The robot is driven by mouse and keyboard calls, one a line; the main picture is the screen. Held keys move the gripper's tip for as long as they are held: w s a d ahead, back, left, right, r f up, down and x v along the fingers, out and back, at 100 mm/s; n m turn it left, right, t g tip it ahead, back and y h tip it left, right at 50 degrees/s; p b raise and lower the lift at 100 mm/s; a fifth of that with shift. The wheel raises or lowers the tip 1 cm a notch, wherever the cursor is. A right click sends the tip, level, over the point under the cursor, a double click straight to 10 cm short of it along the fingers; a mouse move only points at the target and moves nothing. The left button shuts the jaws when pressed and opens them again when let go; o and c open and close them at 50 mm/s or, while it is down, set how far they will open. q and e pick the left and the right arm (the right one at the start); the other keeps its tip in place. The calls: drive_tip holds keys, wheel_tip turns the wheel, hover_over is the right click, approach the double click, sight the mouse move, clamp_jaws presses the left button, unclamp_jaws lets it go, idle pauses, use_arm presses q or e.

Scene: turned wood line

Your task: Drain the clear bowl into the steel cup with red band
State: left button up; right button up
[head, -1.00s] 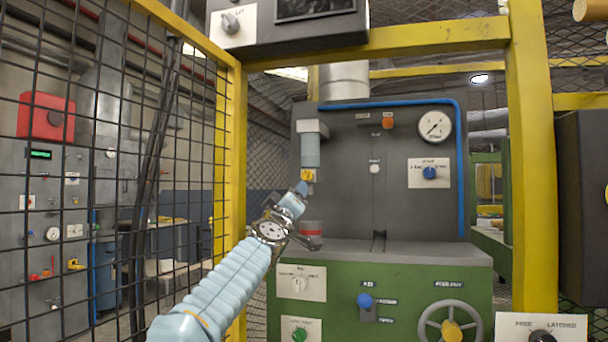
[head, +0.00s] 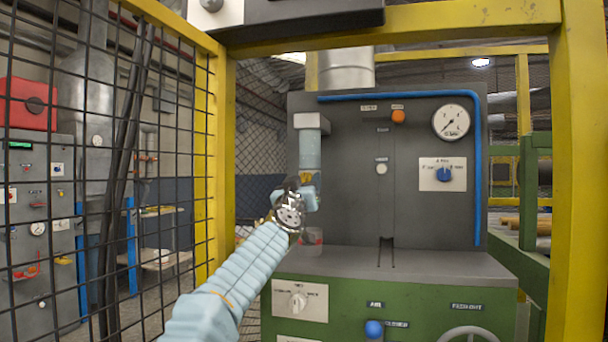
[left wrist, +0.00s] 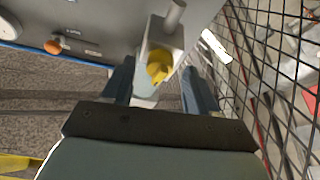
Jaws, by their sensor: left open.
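The clear bowl (head: 310,150), a pale blue see-through cylinder, hangs upright under a grey bracket at the panel's left. A yellow knob shows at its lower end, mostly hidden by my gripper in the head view and plain in the left wrist view (left wrist: 158,66). The steel cup with red band (head: 312,239) stands below the bowl on the green machine's top, partly covered by my gripper. My left gripper (head: 308,184) is open at the bowl's lower end. In the left wrist view its fingers stand apart, one either side of the knob. My right gripper is out of view.
A yellow post and black mesh fence (head: 214,150) stand close left of my left arm. The grey panel (head: 420,215) carries a gauge (head: 451,122), a blue knob (head: 443,174) and a blue pipe. The machine top (head: 440,262) right of the cup is mostly clear.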

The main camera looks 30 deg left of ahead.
use_arm(q)
drive_tip(key=shift+w+a+r, duration=0.1)
drive_tip(key=shift+w+r, duration=0.1)
drive_tip(key=shift+w, duration=0.15)
drive_tip(key=shift+c, duration=0.4)
drive_tip(key=c, duration=1)
drive_tip(key=shift+o, duration=0.2)
drive_tip(key=m+h+b, duration=0.2)
drive_tip(key=m, duration=0.1)
drive_tip(key=shift+s+a+f+m+t+b, duration=0.1)
drive_tip(key=shift+a+f+m+t+b, duration=0.1)
drive_tip(key=shift+f+m+t+b, duration=0.15)
drive_tip(key=shift+r+m+h, duration=0.1)
drive_tip(key=shift+m+h, duration=0.4)
drive_tip(key=shift+m, duration=0.35)
drive_tip(key=shift+r+m+h+b, duration=0.15)
drive_tip(key=shift+m+h, duration=0.25)
drive_tip(key=shift+m, duration=0.35)
drive_tip(key=shift+r+m+h+b, duration=0.15)
drive_tip(key=shift+m+h, duration=0.25)
drive_tip(key=shift+m, duration=0.35)
